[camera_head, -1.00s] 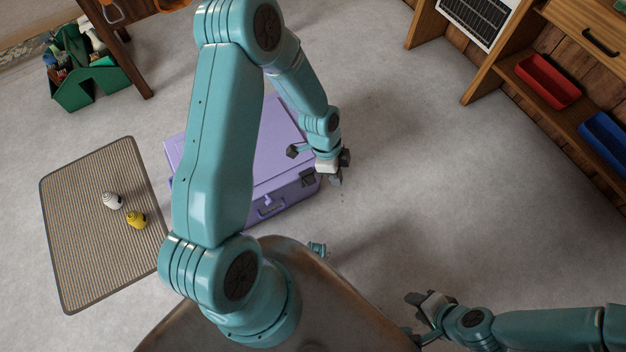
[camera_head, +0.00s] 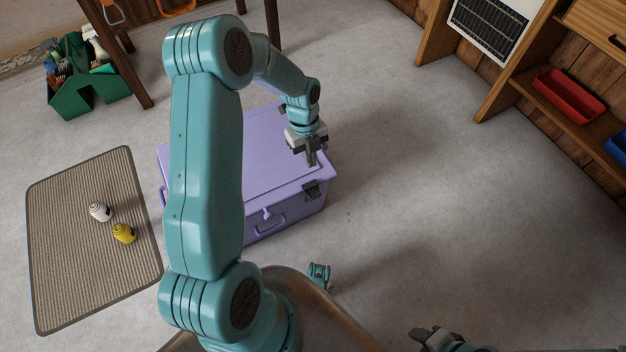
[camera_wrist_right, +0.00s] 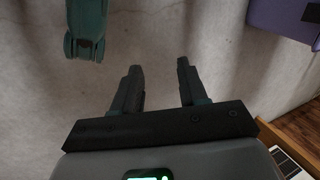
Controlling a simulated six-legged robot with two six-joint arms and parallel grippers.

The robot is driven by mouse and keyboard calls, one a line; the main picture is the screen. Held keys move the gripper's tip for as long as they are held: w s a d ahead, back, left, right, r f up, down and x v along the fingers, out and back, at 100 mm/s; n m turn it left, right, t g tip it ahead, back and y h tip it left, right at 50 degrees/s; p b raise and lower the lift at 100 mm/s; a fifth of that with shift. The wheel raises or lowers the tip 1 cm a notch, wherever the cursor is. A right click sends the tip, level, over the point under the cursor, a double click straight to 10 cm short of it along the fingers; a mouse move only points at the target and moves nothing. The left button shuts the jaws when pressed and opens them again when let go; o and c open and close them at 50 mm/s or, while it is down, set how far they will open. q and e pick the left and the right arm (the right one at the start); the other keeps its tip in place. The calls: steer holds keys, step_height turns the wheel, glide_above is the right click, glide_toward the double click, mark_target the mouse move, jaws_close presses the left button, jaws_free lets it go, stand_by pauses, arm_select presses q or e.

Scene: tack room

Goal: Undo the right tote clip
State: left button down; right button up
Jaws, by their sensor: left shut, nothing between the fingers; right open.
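The lilac tote (camera_head: 262,150) stands on the floor with its lid down. Its dark right clip (camera_head: 313,191) is at the right end of the front face, just under the lid edge; I cannot tell whether it is fastened. The tote's left front is hidden behind my left arm. My left gripper (camera_head: 311,157) is shut and empty, pointing down near the lid's right edge, behind and apart from the clip in the picture. My right gripper (camera_head: 424,336) is low at the front, far from the tote. The right wrist view shows it open and empty (camera_wrist_right: 160,78).
A striped mat (camera_head: 75,260) with a white object (camera_head: 100,211) and a yellow object (camera_head: 124,233) lies left. A green caddy (camera_head: 90,92) stands behind. Shelving with a red bin (camera_head: 568,95) is at right. Floor right of the tote is clear.

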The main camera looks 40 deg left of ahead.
arm_select(q)
step_height(320, 180, down, 13)
steer(key=d+b, duration=0.2)
steer(key=b, duration=0.3)
steer(key=shift+s+d+f+b, duration=0.2)
steer(key=shift+s+d+b, duration=0.05)
steer(key=shift+s+b, duration=0.1)
arm_select(e)
steer(key=f, duration=0.1)
steer(key=w+f, duration=0.1)
steer(key=f, duration=0.1)
steer(key=d+f, duration=0.1)
steer(key=f, duration=0.1)
steer(key=shift+w+f, duration=0.15)
steer(key=shift+f, duration=0.05)
steer(key=shift+d, duration=0.25)
arm_select(q)
steer(key=shift+s+d, duration=0.1)
steer(key=shift+d, duration=0.15)
arm_select(e)
steer(key=shift+d, duration=0.35)
